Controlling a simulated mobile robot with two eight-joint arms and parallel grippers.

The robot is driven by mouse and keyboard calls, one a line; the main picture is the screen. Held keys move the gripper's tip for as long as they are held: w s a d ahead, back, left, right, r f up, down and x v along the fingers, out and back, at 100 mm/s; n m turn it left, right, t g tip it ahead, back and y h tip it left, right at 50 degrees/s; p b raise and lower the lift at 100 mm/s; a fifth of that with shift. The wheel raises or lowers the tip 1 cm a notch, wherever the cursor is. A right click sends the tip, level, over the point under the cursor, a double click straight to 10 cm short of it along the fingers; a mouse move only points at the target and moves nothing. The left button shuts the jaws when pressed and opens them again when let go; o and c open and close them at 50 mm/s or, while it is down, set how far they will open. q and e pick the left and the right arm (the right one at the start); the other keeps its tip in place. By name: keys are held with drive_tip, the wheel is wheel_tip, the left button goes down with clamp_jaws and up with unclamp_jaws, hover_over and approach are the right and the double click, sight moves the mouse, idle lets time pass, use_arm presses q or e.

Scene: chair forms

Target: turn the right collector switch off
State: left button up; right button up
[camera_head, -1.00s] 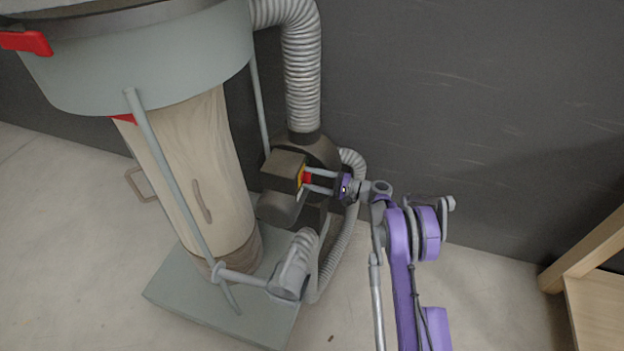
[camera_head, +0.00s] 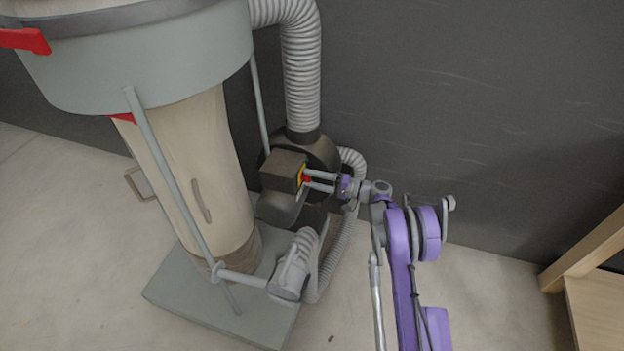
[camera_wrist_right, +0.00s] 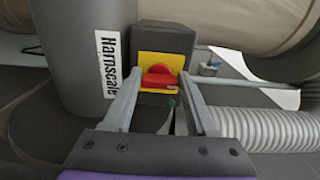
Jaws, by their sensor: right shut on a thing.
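The collector switch is a red knob (camera_wrist_right: 159,76) on a yellow plate (camera_wrist_right: 173,61), on the face of a dark box (camera_head: 283,170) on the collector's motor. In the head view the red knob (camera_head: 306,178) shows as a small spot at the fingertips. My right gripper (camera_head: 308,181) reaches it from the right and is shut on the knob. In the right wrist view the two fingers (camera_wrist_right: 160,78) stand on either side of the knob, whose bar lies roughly level. The fingertips' contact is partly hidden. My left gripper is not in view.
The grey collector drum (camera_head: 150,55) with its cloth bag (camera_head: 190,150) stands at left on a grey base (camera_head: 185,290). A ribbed duct (camera_head: 300,80) rises behind the motor. A dark wall (camera_head: 460,110) is behind, and a wooden frame (camera_head: 590,250) stands at right.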

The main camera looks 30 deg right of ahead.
drive_tip(key=o, duration=1.4)
drive_tip(key=shift+c, duration=0.2)
drive_tip(key=p+v, duration=0.1)
drive_tip(key=v, duration=1)
